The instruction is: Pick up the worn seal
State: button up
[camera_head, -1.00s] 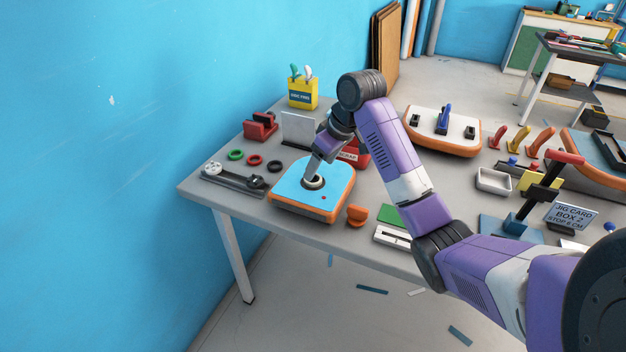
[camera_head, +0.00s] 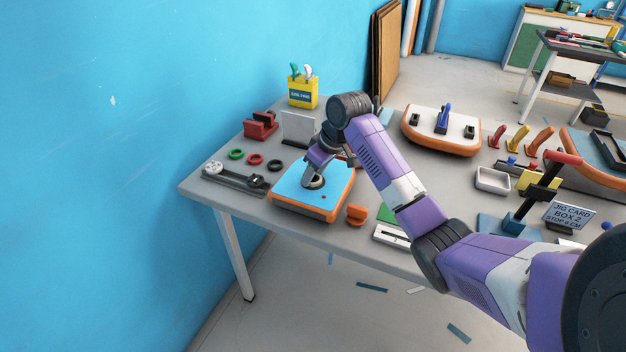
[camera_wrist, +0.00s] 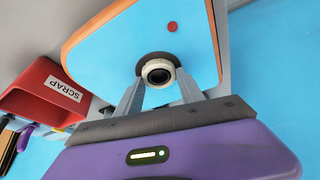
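A blue-topped board with an orange rim (camera_head: 290,190) lies on the bench. A pale ring around a dark opening, seemingly the worn seal (camera_head: 315,182), sits in a dark round recess in it. The ring also shows from above in the wrist view (camera_wrist: 158,72). My gripper (camera_head: 314,177) points down at the ring. In the wrist view its two grey fingers (camera_wrist: 158,86) are spread apart, with their tips at the near left and right of the ring. I cannot tell whether they touch it. Nothing is held.
A red SCRAP bin (camera_wrist: 45,92) stands beside the board. Green (camera_head: 236,154), red (camera_head: 255,160) and black (camera_head: 274,166) rings lie to the left, near a grey tool (camera_head: 232,178). An orange piece (camera_head: 357,214) stands close at the board's right.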

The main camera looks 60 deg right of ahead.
jog(key=shift+c, duration=1.4)
